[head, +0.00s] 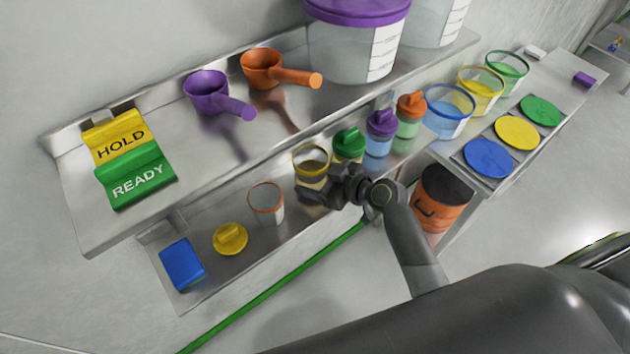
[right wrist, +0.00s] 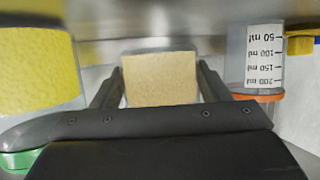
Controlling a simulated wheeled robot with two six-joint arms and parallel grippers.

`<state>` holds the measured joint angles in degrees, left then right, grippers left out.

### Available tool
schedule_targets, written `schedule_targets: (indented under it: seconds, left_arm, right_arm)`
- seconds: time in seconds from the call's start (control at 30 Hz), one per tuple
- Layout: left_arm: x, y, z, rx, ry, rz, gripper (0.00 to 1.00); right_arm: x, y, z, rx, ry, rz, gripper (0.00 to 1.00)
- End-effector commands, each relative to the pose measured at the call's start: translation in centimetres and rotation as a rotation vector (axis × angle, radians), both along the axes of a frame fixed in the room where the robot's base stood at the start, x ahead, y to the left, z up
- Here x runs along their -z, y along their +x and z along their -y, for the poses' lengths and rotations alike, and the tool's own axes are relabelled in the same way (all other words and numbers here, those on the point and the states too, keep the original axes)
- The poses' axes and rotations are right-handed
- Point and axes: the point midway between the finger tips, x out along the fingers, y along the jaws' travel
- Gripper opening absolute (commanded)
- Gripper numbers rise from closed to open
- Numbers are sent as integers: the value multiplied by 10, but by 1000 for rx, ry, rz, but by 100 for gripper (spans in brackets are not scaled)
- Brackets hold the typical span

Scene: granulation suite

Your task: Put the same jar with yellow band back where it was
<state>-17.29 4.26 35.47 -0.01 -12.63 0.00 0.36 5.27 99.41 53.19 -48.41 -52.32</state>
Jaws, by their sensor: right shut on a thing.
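The jar with yellow band (head: 311,162) is at the lower shelf, between an open orange-banded cup and a green-lidded jar. It is open on top, with pale contents. My right gripper (head: 318,188) is shut on it from the front and hides its lower part. In the right wrist view the jar (right wrist: 160,78) shows as a beige block between the two fingers. I cannot tell whether its base touches the shelf. My left gripper is not in view.
The lower shelf (head: 212,268) also holds the orange-banded cup (head: 267,203), a yellow lid (head: 230,239), a blue block (head: 182,264) and green-lidded (head: 349,144), purple-lidded (head: 380,132) and orange-lidded (head: 410,112) jars. Neighbours stand close on both sides. The upper shelf (head: 85,215) overhangs behind.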

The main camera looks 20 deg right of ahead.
Motion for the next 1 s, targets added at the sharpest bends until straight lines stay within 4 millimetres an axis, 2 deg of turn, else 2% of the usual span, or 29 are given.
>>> schedule_targets:
  seconds: [0.1,0.2,0.6,0.63,0.8,1.0]
  left_arm:
    - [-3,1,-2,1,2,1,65]
    - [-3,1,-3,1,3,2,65]
    - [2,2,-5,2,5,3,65]
    - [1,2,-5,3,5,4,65]
    - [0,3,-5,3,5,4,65]
    - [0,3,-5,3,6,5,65]
  right_arm:
    - [15,0,0,0,2,-2,14]
    - [21,0,0,1,3,0,14]
    - [27,0,0,0,1,2,14]
    - [26,0,0,0,1,1,71]
    - [26,0,0,0,0,0,91]
    - [25,0,0,0,0,0,91]
